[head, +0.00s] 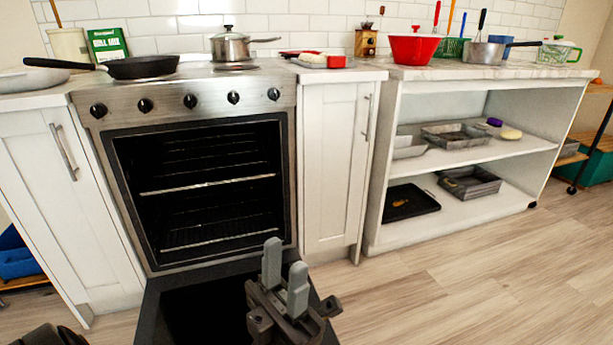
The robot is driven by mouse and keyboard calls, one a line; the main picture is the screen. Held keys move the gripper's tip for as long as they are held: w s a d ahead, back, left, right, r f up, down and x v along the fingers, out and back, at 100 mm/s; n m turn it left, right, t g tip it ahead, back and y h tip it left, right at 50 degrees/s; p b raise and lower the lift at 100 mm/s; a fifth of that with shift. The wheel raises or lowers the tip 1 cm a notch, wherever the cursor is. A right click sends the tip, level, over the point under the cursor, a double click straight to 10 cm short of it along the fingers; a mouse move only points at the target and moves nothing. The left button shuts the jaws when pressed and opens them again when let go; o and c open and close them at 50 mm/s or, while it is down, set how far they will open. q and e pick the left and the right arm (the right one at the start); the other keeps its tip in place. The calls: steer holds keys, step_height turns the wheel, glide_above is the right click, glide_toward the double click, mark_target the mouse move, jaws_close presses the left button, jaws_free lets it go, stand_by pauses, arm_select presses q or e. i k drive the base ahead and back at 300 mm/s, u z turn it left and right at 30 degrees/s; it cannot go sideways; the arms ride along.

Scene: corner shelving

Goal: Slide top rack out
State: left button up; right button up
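The oven (185,101) stands open, with its dark door (190,310) folded down in front. Inside, the top rack (208,184) shows as a bright front bar across the middle of the dark cavity, with faint wires behind it. It sits within the cavity. A lower rack (215,240) lies below it near the oven floor.
A black frying pan (141,67) and a steel pot (231,47) stand on the stove. White cabinets flank the oven. On the right, an open shelf unit (463,160) holds baking trays. The wooden floor (450,290) to the right is clear.

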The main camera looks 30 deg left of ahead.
mark_target(206, 184)
steer(key=z, duration=1.3)
steer(key=i, duration=1.8)
steer(key=u, duration=2.3)
steer(key=i, duration=1.6)
steer(key=u, duration=1.2)
